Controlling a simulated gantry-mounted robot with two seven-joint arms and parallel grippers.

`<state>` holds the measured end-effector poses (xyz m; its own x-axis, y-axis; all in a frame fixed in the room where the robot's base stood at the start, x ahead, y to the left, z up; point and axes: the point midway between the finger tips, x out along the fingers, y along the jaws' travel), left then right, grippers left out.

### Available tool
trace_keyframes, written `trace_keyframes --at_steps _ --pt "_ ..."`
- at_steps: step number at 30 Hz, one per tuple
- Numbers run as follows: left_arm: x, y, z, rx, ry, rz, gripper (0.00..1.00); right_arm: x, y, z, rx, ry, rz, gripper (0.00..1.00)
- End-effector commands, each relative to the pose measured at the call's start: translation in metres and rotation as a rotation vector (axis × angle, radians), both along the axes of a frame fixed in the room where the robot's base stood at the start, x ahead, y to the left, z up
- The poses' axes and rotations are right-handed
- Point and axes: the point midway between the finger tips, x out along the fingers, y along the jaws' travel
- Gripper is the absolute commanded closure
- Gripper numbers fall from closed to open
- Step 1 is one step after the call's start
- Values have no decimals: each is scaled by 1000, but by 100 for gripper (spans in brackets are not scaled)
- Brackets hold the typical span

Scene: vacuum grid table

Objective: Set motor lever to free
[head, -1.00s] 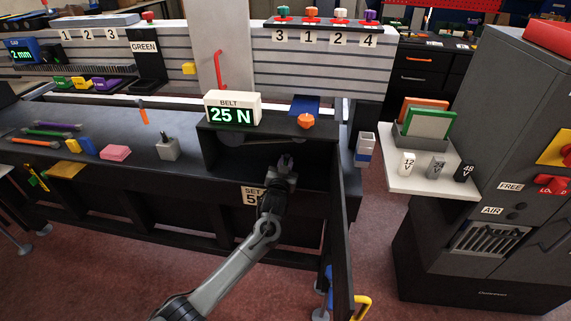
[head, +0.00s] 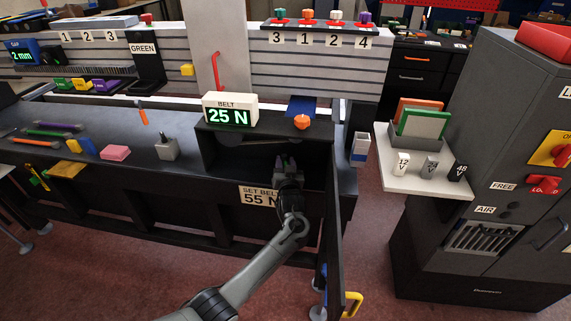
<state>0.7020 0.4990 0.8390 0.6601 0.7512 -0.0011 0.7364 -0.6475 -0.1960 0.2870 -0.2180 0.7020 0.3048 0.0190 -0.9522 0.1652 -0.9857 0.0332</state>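I cannot pick out a part that is surely the motor lever. Inside the open dark compartment (head: 222,165) under the belt display (head: 230,110), a thin bar or belt shape runs along the upper back. My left gripper (head: 286,162) is at the compartment's opening, pointing in. Its dark fingers blend into the dark interior, so I cannot tell their gap or any contact. A FREE label (head: 502,187) and a red knob (head: 545,184) with a partly readable label are on the grey cabinet (head: 450,245) at right. My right gripper is out of view.
The belt display reads 25 N; a sign (head: 259,196) reads SET BELT 55 N. An orange knob (head: 302,122) sits on the compartment's top. A white shelf (head: 420,182) holds several blocks.

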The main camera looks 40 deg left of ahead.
Motion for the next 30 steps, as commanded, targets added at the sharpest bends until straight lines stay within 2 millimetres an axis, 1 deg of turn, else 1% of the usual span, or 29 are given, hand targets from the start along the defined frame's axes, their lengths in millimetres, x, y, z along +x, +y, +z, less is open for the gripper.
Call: trace_keyframes --at_steps 10,14,17,24,30 --pt "0 -1 0 0 -1 -1 55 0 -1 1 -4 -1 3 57" --pt "-5 -7 1 0 0 -1 55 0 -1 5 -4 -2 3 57" --pt "-13 -16 2 -1 0 -3 55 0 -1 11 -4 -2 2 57" --pt "-41 -47 2 -2 -1 -2 55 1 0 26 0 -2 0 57" --pt "-60 -69 1 -2 -1 -2 55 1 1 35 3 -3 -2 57"
